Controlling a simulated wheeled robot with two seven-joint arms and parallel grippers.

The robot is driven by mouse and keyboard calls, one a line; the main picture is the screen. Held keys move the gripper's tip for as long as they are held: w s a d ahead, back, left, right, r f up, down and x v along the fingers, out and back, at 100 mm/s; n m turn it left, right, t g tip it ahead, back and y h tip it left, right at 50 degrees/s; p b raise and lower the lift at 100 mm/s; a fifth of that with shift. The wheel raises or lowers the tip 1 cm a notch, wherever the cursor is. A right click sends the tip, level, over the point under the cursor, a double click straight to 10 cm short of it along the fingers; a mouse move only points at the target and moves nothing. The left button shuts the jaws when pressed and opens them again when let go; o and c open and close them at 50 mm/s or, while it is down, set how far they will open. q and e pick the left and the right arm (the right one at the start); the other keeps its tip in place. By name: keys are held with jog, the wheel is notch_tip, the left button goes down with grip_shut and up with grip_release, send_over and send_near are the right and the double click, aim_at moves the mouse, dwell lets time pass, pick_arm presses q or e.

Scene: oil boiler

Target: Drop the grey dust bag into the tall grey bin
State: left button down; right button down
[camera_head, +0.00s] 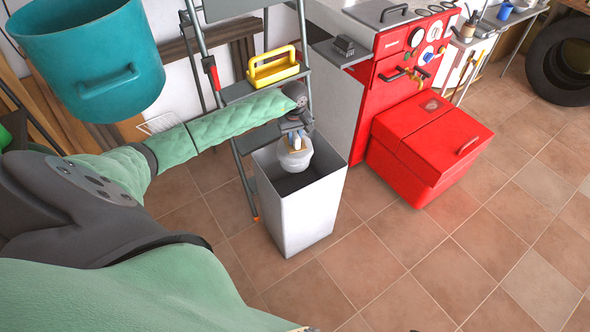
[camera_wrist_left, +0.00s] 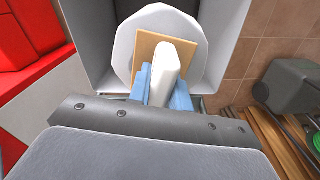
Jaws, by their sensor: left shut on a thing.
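The grey dust bag (camera_head: 295,158) is a pale, rounded bag hanging below my left gripper (camera_head: 295,137) in the head view. My left gripper is shut on it and holds it over the open top of the tall grey bin (camera_head: 310,213). In the left wrist view, the bag (camera_wrist_left: 128,38) shows a tan square plate (camera_wrist_left: 149,46) and a white tab between the blue fingertips (camera_wrist_left: 161,88). The bin's inner walls (camera_wrist_left: 92,30) surround the bag in that view. The bag's lower end seems near or just inside the rim; its exact depth is unclear. My right gripper is not in view.
A red boiler (camera_head: 400,65) and a red box (camera_head: 428,143) stand right of the bin. A stepladder (camera_head: 240,88) with a yellow toolbox (camera_head: 273,70) stands behind it. A teal bucket (camera_head: 85,50) is at upper left. Tiled floor at front right is clear.

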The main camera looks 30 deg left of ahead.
pick_arm(q)
jog(key=shift+f, duration=0.4)
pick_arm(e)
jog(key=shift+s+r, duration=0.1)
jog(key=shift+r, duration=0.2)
pick_arm(q)
jog(key=c, duration=1.3)
grip_release()
jog(key=shift+o, duration=0.5)
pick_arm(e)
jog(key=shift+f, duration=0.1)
pick_arm(q)
jog(key=shift+r, duration=0.2)
notch_tip(320, 180, up, 6)
jog(key=shift+a+r+b, duration=0.1)
jog(key=shift+b, duration=1)
jog(key=shift+r, duration=0.6)
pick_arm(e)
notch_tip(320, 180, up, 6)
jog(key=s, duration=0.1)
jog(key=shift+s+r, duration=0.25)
